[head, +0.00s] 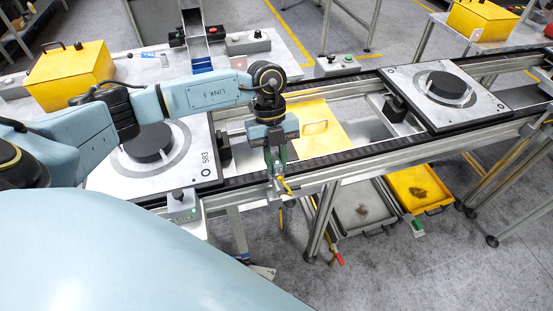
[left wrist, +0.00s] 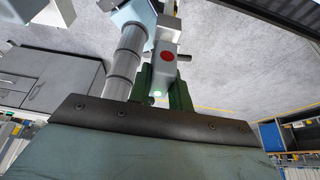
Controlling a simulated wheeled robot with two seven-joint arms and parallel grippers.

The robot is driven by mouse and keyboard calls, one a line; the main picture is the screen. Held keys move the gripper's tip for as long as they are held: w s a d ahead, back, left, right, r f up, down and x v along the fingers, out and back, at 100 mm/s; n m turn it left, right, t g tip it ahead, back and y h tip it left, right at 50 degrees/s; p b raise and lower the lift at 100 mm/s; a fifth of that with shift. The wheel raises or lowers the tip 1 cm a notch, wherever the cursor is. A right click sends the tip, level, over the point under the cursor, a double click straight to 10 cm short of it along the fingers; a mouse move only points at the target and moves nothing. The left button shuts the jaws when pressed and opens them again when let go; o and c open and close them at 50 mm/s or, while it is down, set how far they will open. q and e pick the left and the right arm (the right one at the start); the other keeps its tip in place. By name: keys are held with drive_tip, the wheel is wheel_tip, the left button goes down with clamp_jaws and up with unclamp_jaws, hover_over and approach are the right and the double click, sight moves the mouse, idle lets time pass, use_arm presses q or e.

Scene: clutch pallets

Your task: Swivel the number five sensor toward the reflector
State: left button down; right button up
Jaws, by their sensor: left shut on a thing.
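My left gripper (head: 276,168) reaches down over the near rail of the conveyor (head: 340,172), with its green fingers closed. Between the fingers is a small grey sensor (head: 279,187) with a yellow cable at its side. In the left wrist view the green fingers (left wrist: 165,88) grip the sensor (left wrist: 167,48), a light grey box with a red round spot and a lit green lamp. A grey post stands beside it. I cannot read a number on the sensor, and I cannot pick out the reflector. My right gripper is not in view.
A pallet (head: 205,168) with a black disc sits left on the conveyor, and another pallet (head: 475,112) sits right. A small grey box (head: 183,207) stands at the near left edge. A grey tray (head: 343,222) and a yellow tray (head: 400,188) lie below. Open floor is at front right.

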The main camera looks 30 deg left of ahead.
use_arm(q)
drive_tip(key=c, duration=1.3)
unclamp_jaws()
drive_tip(key=b+v, duration=0.1)
drive_tip(key=v, duration=1.2)
drive_tip(key=shift+r, duration=0.25)
